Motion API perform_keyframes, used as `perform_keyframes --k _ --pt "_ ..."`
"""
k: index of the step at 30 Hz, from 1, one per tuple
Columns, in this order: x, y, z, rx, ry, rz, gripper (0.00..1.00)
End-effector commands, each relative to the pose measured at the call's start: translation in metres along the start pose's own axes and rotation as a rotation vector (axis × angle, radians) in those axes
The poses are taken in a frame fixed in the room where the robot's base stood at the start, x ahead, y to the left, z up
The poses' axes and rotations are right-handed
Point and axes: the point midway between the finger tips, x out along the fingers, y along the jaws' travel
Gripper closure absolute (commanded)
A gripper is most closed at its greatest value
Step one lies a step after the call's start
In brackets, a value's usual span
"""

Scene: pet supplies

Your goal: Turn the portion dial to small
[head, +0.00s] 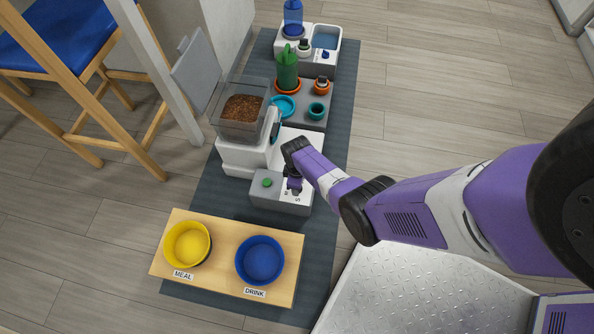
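A grey control box (268,203) stands on the mat in front of the white feeder (244,158). It has a green button (267,182) at left. On its right side, small letters show, one of them an S. My gripper (293,188) is over this right side and covers the portion dial, so I cannot see the dial or where it points. The fingers are too small and dark to tell whether they are open or shut, or whether they touch the dial.
A wooden stand (222,274) holds a yellow bowl (187,244) marked MEAL and a blue bowl (260,260) marked DRINK. A cactus (287,68), small pots and a water unit (326,38) stand behind. A chair (60,45) is at left. Open floor lies at upper right.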

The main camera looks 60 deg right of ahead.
Motion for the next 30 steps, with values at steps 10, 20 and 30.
perform_keyframes --k 10,20,30 --pt "0.0005 -0.001 0.0004 -0.037 -0.001 -0.002 1.0" --pt "0.0005 -0.0009 0.0005 -0.037 -0.001 -0.002 0.49" --pt "-0.0006 -0.0001 0.0002 -0.036 -0.001 0.0 0.42"
